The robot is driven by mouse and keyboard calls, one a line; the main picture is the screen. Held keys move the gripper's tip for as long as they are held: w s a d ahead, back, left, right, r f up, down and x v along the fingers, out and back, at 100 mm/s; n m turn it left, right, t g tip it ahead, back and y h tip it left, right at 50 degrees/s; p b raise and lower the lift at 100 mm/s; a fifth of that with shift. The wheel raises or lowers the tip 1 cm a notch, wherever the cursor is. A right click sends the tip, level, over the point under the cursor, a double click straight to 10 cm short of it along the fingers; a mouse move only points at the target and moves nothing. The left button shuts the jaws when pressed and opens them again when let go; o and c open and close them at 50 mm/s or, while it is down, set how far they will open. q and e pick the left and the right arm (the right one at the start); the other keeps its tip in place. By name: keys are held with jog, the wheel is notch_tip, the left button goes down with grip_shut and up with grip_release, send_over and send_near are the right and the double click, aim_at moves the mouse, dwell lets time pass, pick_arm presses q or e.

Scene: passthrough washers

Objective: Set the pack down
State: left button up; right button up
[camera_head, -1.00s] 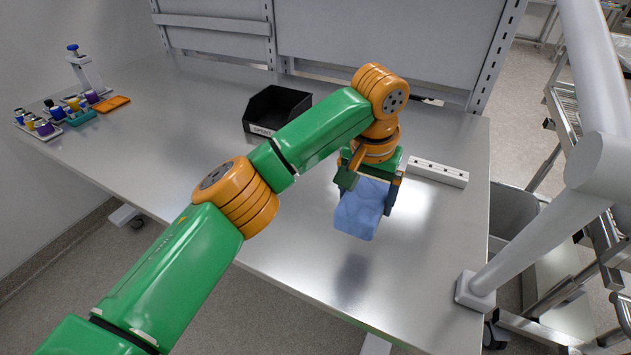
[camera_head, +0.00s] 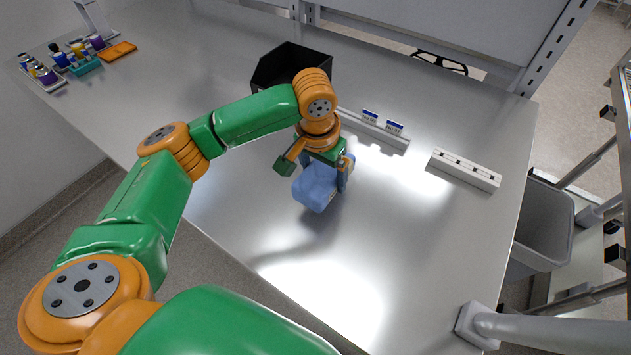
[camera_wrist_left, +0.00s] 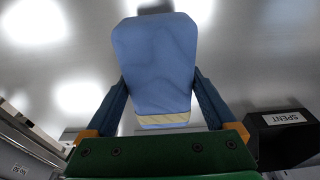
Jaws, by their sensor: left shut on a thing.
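The pack is a soft blue block (camera_head: 315,187) in the head view, held over the steel table (camera_head: 240,185). My left gripper (camera_head: 326,178) is shut on it, with a finger on either side. In the left wrist view the pack (camera_wrist_left: 155,65) fills the middle, with a pale band (camera_wrist_left: 162,119) at its near end, and the left gripper's fingers (camera_wrist_left: 160,100) flank it. A dark patch lies on the table below the pack in the head view. I cannot tell how large the gap beneath it is. My right gripper does not show.
A black bin (camera_head: 290,66) stands behind the arm; its label reads SPENT in the wrist view (camera_wrist_left: 286,118). A white strip with blue tags (camera_head: 375,125) and a white slotted bar (camera_head: 464,170) lie to the right. Bottle racks (camera_head: 84,66) stand far left. The front table is clear.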

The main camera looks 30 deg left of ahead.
pick_arm(q)
jog(key=f, duration=0.2)
jog(key=a+f+p, duration=0.1)
jog(key=f, duration=0.2)
jog(key=shift+s, duration=0.2)
jog(key=o, duration=1.5)
jog(key=shift+f, duration=0.1)
